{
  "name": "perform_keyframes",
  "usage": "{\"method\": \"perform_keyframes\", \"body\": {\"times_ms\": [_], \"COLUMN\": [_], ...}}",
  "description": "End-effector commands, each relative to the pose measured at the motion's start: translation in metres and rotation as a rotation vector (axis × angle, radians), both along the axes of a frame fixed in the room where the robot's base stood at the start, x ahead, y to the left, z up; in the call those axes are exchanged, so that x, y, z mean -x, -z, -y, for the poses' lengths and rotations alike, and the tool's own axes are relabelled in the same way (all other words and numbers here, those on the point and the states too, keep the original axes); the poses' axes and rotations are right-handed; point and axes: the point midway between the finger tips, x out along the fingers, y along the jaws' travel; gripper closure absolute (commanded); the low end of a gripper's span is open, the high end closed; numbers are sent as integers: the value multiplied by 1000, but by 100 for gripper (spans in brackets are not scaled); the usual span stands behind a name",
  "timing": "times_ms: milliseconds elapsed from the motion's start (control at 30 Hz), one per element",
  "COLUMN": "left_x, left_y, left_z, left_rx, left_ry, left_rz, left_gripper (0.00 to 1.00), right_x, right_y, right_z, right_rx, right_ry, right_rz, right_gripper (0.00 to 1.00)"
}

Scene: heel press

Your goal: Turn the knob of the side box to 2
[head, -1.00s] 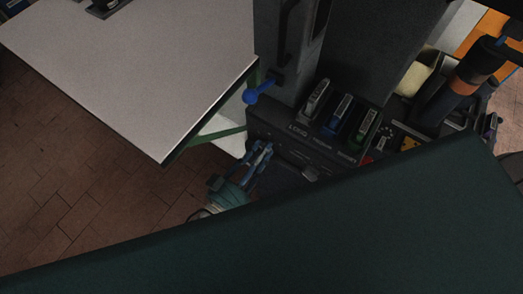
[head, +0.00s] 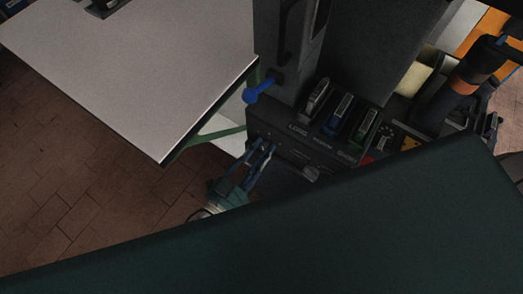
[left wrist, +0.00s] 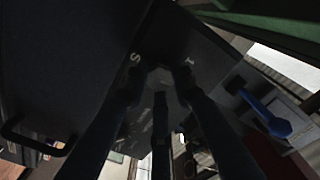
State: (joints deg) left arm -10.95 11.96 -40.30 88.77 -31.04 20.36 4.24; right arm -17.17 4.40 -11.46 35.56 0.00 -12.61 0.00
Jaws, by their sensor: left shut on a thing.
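The side box (left wrist: 205,50) is dark, with small pale marks on its face in the left wrist view; one looks like a 1, another like an S or a 2. The knob (left wrist: 161,76) is a dim dark shape between my left fingertips, mostly hidden by them, and its pointer setting cannot be read. My left gripper (left wrist: 160,90) is shut on the knob. In the head view my left gripper (head: 263,153) reaches up in front of the dark machine's low front, and the knob is not clear there. My right gripper is not in view.
A blue ball-ended lever (head: 262,90) stands close above my left gripper. Several coloured levers (head: 340,112) stand on the machine (head: 285,125) to the right. A light table (head: 140,75) lies left, and a dark green surface (head: 300,235) covers the foreground.

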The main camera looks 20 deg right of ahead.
Motion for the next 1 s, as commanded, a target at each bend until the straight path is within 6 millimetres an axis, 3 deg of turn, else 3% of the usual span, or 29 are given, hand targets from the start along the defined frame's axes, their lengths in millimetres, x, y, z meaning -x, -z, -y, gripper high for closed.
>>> {"method": "perform_keyframes", "body": {"times_ms": [400,900,933,1000], "left_x": [0,0,0,0], "left_y": [1,1,1,1], "left_z": [-1,-1,-1,-1], "left_rx": [-112,-125,-125,-124], "left_ry": [-1,-1,-1,-1], "left_rz": [141,157,157,157], "left_gripper": [100,100,72,58], "right_x": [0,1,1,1], "right_y": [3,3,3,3], "right_z": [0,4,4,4], "right_rx": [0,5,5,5], "right_ry": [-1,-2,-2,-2], "right_rz": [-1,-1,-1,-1], "right_gripper": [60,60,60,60]}}
